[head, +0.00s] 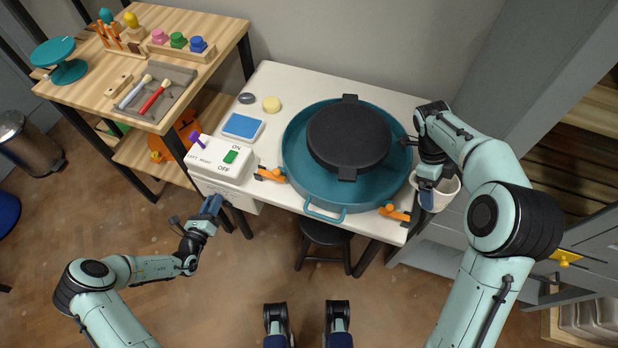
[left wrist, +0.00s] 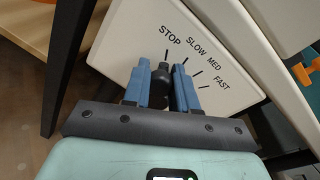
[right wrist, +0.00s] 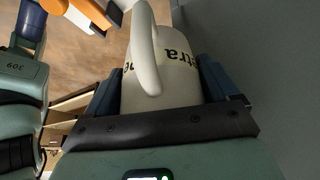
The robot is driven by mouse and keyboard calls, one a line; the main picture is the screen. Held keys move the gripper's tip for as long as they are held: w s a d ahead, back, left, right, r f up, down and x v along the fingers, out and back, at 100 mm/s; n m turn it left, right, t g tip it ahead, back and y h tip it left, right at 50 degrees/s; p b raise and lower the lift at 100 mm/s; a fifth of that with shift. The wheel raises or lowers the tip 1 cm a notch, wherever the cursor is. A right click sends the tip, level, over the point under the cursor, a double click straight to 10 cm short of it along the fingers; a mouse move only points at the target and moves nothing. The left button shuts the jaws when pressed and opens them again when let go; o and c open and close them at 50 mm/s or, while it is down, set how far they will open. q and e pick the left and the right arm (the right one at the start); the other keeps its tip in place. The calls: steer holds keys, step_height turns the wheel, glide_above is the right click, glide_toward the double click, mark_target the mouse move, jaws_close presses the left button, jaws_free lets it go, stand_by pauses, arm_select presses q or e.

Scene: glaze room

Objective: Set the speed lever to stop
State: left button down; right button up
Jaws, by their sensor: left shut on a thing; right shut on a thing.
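The speed lever (left wrist: 161,72) is a dark knob on a white dial panel (left wrist: 125,48) marked STOP, SLOW, MED and FAST. My left gripper (left wrist: 160,88) is shut on the lever, one blue finger on each side. The knob's visible end is just below the STOP mark; the fingers hide the rest. My right gripper (head: 428,184) is shut on a white mug (right wrist: 163,75) with dark lettering and a handle.
The control box has a green ON/OFF switch (head: 231,156) and a purple key-like knob (head: 198,138) on top. A teal wheel basin (head: 300,178) with a black disc (head: 348,135) and orange clamps fills the table's middle. A wooden shelf unit (head: 215,40) stands at the left.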

arm_select(q)
steer(key=shift+a+f, duration=0.1)
steer(key=c, duration=0.9)
jaws_free()
steer(key=shift+c, duration=0.2)
steer(key=p+v, duration=0.1)
steer(key=v, duration=1.1)
arm_select(e)
steer(key=shift+w+r, duration=0.1)
steer(key=shift+r, duration=0.5)
